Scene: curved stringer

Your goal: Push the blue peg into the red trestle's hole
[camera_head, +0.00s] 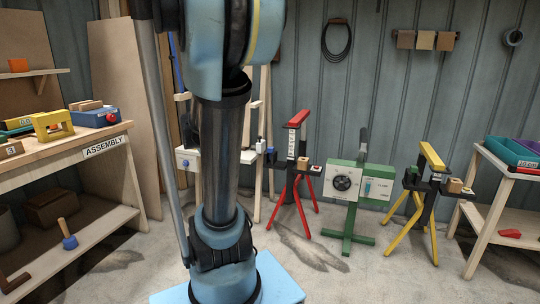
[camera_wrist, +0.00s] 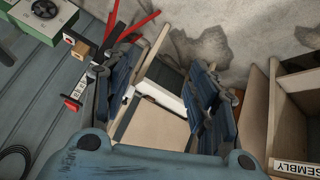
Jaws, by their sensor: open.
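The red trestle (camera_head: 294,120) stands on the floor right of my arm in the head view, with splayed red legs. A small blue piece (camera_head: 270,154), probably the blue peg, sits at its left side. The hole cannot be made out. In the wrist view the red trestle (camera_wrist: 73,103) is at upper left, partly behind a finger, and I cannot pick out the peg. My gripper (camera_wrist: 165,65) is open and empty in the wrist view, its fingers wide apart. The head view does not show the gripper.
A green stand (camera_head: 346,205) and a yellow trestle (camera_head: 432,156) stand to the right. The assembly bench (camera_head: 60,150) is at left, a shelf with bins (camera_head: 512,152) at far right. Open floor lies in front.

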